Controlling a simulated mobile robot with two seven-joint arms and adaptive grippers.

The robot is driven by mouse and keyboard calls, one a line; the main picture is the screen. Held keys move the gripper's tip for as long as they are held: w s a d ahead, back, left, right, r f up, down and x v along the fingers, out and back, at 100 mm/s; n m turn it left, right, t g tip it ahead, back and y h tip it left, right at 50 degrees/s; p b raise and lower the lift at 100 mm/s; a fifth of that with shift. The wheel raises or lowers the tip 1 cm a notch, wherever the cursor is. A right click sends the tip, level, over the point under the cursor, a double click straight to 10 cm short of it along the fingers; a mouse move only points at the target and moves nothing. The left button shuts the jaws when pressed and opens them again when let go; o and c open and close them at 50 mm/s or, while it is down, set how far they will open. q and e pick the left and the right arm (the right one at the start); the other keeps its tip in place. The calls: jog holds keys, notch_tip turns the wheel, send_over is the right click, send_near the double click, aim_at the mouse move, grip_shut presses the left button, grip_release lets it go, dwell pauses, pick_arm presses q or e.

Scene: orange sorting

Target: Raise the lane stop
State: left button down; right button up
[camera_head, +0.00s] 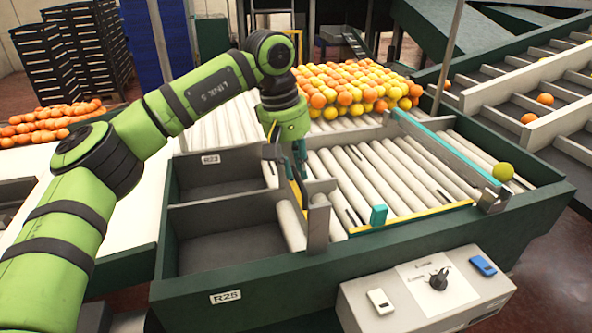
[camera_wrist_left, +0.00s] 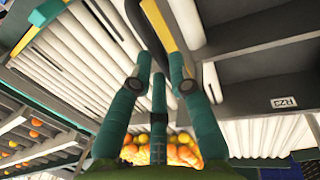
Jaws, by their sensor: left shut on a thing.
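My left gripper (camera_head: 298,172) reaches down from the left over the near end of the roller lanes. Its teal fingers also show in the left wrist view (camera_wrist_left: 159,78), closed in around a dark, narrow part. A grey upright plate (camera_head: 318,228), which looks like the lane stop, stands beside and just below the fingers at the rollers' near end. The fingers hide the spot where they hold it, and I cannot tell how far it is raised. My right gripper is in neither view.
Oranges and yellow fruit (camera_head: 355,88) are heaped at the rollers' far end. A teal-topped divider (camera_head: 440,147) crosses the rollers at right, near a lone yellow fruit (camera_head: 503,172). A small teal block (camera_head: 378,215) and control box (camera_head: 425,290) are in front. Empty bins (camera_head: 222,238) lie left.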

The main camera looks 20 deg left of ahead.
pick_arm(q)
notch_tip(320, 180, up, 4)
jog(key=shift+f+p, duration=0.1)
jog(key=shift+p, duration=0.55)
jog(key=shift+f, duration=0.15)
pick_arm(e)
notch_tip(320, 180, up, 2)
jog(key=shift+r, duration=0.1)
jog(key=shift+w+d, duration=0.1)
pick_arm(q)
jog(key=c, duration=1.2)
grip_release()
jog(key=shift+o, duration=0.2)
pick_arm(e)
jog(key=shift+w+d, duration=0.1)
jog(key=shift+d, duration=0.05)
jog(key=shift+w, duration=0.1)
pick_arm(q)
notch_tip(320, 180, up, 12)
jog(key=s+a, duration=0.1)
jog(key=a, duration=0.1)
jog(key=shift+s+f, duration=0.15)
jog(key=shift+f, duration=0.1)
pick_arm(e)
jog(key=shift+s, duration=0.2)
